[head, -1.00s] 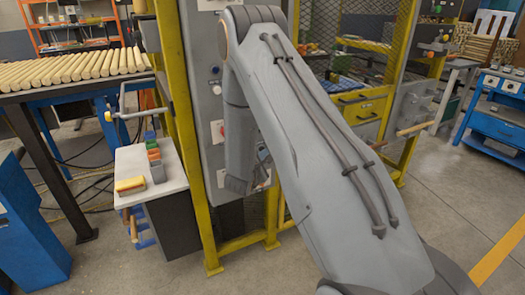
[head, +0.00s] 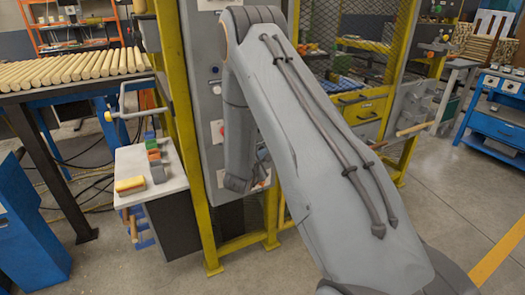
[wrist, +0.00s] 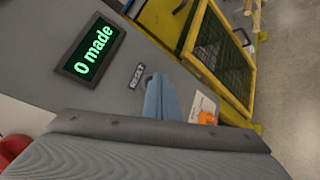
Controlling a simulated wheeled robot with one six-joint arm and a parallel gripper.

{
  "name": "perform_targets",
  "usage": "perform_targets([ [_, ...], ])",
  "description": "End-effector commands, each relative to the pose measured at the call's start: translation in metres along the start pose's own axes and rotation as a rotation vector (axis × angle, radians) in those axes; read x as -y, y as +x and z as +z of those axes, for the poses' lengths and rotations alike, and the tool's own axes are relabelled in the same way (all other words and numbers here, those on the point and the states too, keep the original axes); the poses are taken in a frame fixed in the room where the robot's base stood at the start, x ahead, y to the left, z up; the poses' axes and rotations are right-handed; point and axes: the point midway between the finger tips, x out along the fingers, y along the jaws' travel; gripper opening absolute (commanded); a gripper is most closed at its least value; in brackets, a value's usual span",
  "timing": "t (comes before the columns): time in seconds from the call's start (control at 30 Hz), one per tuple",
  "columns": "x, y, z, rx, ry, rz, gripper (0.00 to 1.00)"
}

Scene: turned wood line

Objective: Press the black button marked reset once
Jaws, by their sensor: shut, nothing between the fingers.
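In the wrist view, a small "RESET" label (wrist: 137,75) sits on the grey panel (wrist: 95,92), to the right of the "0 made" display (wrist: 90,50). My gripper (wrist: 157,82) is shut and empty, with its blue-grey fingertips just right of the label. The black button is not clearly visible; it seems hidden behind or beside the fingertips. I cannot tell whether the tips touch it or the panel. In the head view, the grey control cabinet (head: 207,100) stands by the yellow frame, and my arm covers its right part and my fingers.
A red button (head: 222,130) is on the cabinet face. An orange part (wrist: 207,118) shows by a white plate in the wrist view. Yellow posts (head: 175,80) and a mesh guard flank the cabinet. A small table (head: 165,178) with a yellow block stands left.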

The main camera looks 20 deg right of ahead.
Motion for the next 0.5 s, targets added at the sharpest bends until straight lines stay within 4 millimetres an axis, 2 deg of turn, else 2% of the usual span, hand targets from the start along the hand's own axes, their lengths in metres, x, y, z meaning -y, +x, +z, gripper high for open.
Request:
perform_targets([
  [0.5, 0.002, -0.0039, 0.0029, -0.001, -0.001, 0.0, 0.0],
])
